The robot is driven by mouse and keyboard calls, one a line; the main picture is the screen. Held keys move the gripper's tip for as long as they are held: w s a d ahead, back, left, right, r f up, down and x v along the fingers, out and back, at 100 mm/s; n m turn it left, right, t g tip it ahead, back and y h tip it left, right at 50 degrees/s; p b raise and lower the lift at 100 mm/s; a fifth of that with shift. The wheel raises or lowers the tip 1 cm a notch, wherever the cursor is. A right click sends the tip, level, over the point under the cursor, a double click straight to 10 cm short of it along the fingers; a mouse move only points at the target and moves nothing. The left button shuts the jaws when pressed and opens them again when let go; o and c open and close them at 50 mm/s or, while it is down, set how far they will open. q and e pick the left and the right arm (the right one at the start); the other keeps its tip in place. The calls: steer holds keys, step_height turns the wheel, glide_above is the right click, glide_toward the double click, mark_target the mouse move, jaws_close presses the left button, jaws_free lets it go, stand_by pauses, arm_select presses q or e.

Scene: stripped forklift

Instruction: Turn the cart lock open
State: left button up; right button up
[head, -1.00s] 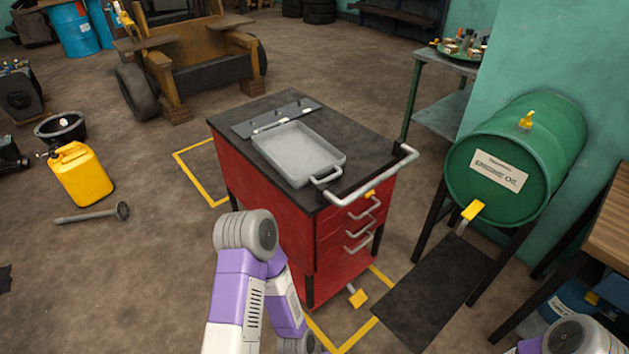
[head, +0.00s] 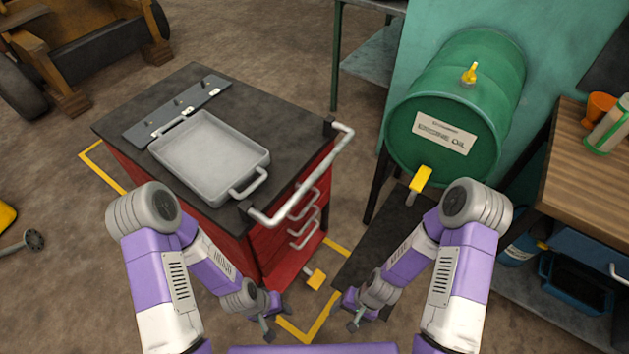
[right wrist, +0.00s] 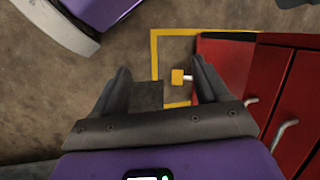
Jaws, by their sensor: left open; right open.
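The red cart (head: 270,250) with a black top stands left of centre in the head view. A yellow tab (head: 316,279) on a short metal stem sticks out low at its drawer side; it also shows in the right wrist view (right wrist: 178,76). I cannot tell whether this tab is the lock. My left gripper (head: 277,320) is open and empty, left of the tab in the picture. My right gripper (head: 370,320) is open and empty, right of the tab; in the right wrist view the tab appears between its fingers (right wrist: 160,76), near the right finger.
A grey tray (head: 210,155) lies on the cart top, and a pale push handle (head: 310,185) juts from its edge. A green oil drum (head: 455,110) with a yellow tap lever (head: 420,179) stands right. A wooden bench (head: 590,185) is at far right. Yellow floor lines surround the cart.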

steer(key=w+a+r+m+t+y+p, duration=0.1)
steer(key=w+a+r+m+y+p, duration=0.1)
steer(key=w+a+r+m+y, duration=0.75)
steer(key=w+d+r+m+t+y, duration=0.1)
steer(key=w+d+r+m+t, duration=0.3)
steer(key=w, duration=0.4)
steer(key=w+d+r+m+t, duration=0.2)
steer(key=w+r+m+t, duration=0.2)
steer(key=w+m+t, duration=0.3)
steer(key=w+x, duration=0.1)
steer(key=x, duration=0.7)
steer(key=shift+w+b, duration=0.2)
steer(key=shift+b, duration=0.25)
steer(key=shift+d, duration=0.15)
